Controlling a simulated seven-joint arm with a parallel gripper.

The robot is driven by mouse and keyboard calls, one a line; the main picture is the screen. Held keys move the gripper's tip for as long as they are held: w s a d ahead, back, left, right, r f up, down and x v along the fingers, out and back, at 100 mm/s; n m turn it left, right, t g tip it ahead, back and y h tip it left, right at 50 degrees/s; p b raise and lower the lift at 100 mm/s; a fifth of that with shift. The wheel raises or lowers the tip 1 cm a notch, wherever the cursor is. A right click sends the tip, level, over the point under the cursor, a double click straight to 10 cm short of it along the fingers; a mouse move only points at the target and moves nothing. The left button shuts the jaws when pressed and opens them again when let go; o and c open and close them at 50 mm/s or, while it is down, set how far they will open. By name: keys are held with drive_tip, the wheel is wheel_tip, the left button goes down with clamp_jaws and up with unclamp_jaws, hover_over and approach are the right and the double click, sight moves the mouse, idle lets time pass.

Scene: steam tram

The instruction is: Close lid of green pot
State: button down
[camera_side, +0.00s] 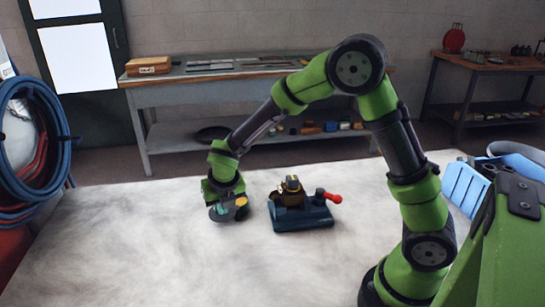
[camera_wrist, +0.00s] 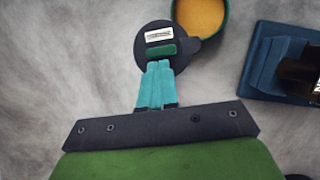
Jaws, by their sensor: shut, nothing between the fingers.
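The green pot (camera_wrist: 228,12) stands at the top of the wrist view, open, with orange-yellow contents showing; its top is cut off by the frame. Its dark round lid (camera_wrist: 147,36) lies off to the left of the opening, close against the rim. The lid carries a green handle block and a white label. My gripper (camera_wrist: 158,66) is shut, with its teal fingertips at the near edge of the green handle; I cannot tell whether they touch. In the side view, my gripper (camera_side: 221,210) is low over the table, with the pot (camera_side: 241,213) just right of it.
A blue-based device (camera_side: 302,221) with a brass-coloured top and a red-knobbed lever stands right of the pot. The white-grey table (camera_side: 130,245) is clear to the left and in front. A workbench (camera_side: 165,98) stands behind, and coiled hoses (camera_side: 55,150) hang at the left.

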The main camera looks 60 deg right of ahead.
drive_tip(key=shift+w+m+h, duration=0.15)
drive_tip(key=shift+m+h, duration=0.15)
drive_tip(key=shift+m, duration=0.4)
drive_tip(key=shift+w+m+g, duration=0.15)
drive_tip(key=shift+m+g, duration=0.15)
drive_tip(key=shift+m, duration=0.4)
